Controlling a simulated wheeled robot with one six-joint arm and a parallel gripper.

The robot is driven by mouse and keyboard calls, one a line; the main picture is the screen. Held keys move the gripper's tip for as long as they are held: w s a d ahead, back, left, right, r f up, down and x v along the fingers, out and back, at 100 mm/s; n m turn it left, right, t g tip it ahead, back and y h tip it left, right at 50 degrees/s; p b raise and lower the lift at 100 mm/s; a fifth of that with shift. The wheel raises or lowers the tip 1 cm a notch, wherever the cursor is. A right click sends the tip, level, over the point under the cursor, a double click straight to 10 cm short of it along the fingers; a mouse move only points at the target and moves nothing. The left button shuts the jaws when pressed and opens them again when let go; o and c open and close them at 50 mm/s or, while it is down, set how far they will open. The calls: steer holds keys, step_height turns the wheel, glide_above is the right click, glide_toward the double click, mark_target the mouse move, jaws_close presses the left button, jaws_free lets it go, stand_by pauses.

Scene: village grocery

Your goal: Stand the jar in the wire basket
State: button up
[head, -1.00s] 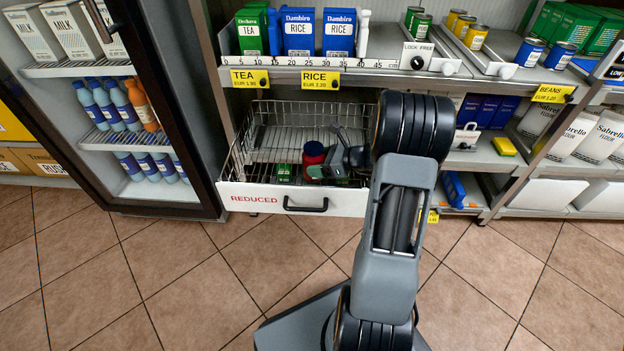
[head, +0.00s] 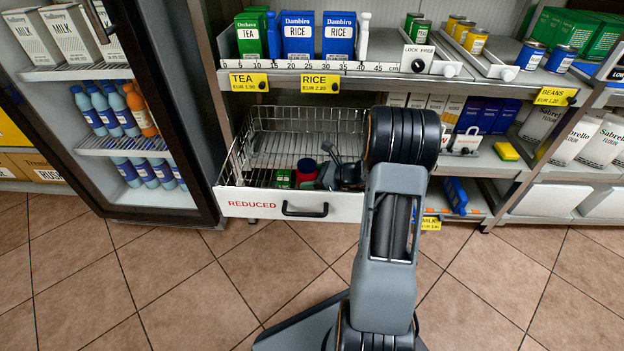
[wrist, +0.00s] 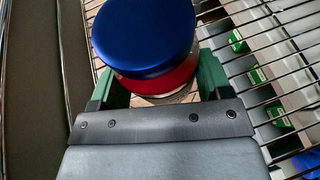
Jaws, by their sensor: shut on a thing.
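The jar has a blue lid (wrist: 145,35) and a red body (wrist: 160,78) in the wrist view. It sits between the green fingers of my gripper (wrist: 155,92), which is shut on it. In the head view the jar (head: 306,166) shows as a small red shape inside the outline of the wire basket. The wire basket (head: 285,122) is a pulled-out wire drawer with a white front marked REDUCED. My arm hides its right part. The jar looks about upright. Its base is hidden, so I cannot tell whether it touches the basket floor.
A small green item (head: 284,178) shows near the basket's front, left of the jar. Above is a shelf (head: 300,77) with tea and rice boxes. An open-fronted fridge (head: 140,150) stands to the left.

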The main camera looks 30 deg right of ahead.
steer(key=shift+f, duration=0.1)
steer(key=o, duration=1.3)
steer(key=shift+r, duration=0.2)
steer(key=p+v, duration=0.4)
steer(key=v, duration=0.8)
steer(key=shift+f, duration=0.1)
